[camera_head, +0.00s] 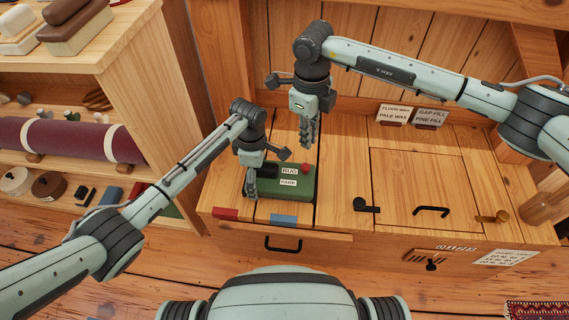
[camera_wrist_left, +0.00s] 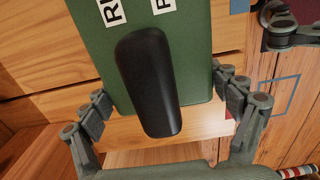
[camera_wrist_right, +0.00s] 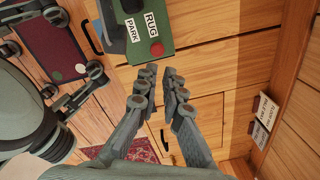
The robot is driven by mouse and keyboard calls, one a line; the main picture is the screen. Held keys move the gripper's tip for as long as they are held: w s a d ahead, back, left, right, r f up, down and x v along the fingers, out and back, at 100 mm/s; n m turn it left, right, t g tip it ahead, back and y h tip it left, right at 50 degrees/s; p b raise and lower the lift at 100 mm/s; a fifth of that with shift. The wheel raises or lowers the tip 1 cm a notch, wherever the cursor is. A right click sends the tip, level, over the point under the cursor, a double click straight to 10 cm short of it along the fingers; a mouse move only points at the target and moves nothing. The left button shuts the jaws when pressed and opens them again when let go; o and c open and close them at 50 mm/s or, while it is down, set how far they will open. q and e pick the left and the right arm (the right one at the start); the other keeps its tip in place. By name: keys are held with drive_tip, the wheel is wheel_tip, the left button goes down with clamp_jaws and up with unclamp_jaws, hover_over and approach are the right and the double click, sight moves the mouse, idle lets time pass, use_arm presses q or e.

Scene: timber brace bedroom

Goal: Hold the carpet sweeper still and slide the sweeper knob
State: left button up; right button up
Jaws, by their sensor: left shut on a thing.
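The carpet sweeper (camera_head: 295,193) is a green box with a black handle (camera_wrist_left: 148,80) and white labels reading RUG and PARK. It lies on the wooden top. A red knob (camera_wrist_right: 157,48) sits beside the RUG label and also shows in the head view (camera_head: 305,168). My right gripper (camera_head: 308,140) hangs above and behind the sweeper, apart from the knob. Its fingers (camera_wrist_right: 158,78) are slightly parted and empty.
Red (camera_head: 226,213) and blue (camera_head: 283,220) patches mark the cabinet's front edge. A black drawer handle (camera_head: 283,246) is below. Black latches (camera_head: 430,211) and a wooden peg (camera_head: 493,217) are to the right. Labelled cards (camera_head: 395,114) stand behind. Shelves are at left.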

sight(305, 169)
drive_tip(key=n, duration=0.2)
drive_tip(key=n+h, duration=0.1)
drive_tip(key=n, duration=0.1)
drive_tip(key=shift+w+d+r+n+t, duration=0.15)
drive_tip(key=shift+w+n+t, duration=0.05)
drive_tip(key=shift+n+t, duration=0.2)
clamp_jaws()
drive_tip(key=n, duration=0.3)
drive_tip(key=d+n+t+h, duration=0.1)
drive_tip(key=n, duration=0.2)
drive_tip(key=w+n, duration=0.1)
drive_tip(key=n, duration=0.2)
drive_tip(key=shift+d+r+n+h, duration=0.25)
drive_tip(key=shift+r+n+h, duration=0.05)
drive_tip(key=shift+h, duration=0.1)
drive_tip(key=x, duration=0.3)
drive_tip(key=a+x, duration=0.1)
drive_tip(key=x, duration=0.2)
drive_tip(key=s+a+x, duration=0.1)
drive_tip(key=x, duration=0.2)
drive_tip(key=shift+d+f, duration=0.1)
drive_tip(key=shift+f, duration=0.6)
drive_tip(key=shift+s+a+f, duration=0.1)
drive_tip(key=shift+s+a, duration=0.35)
drive_tip(key=shift+a, duration=0.1)
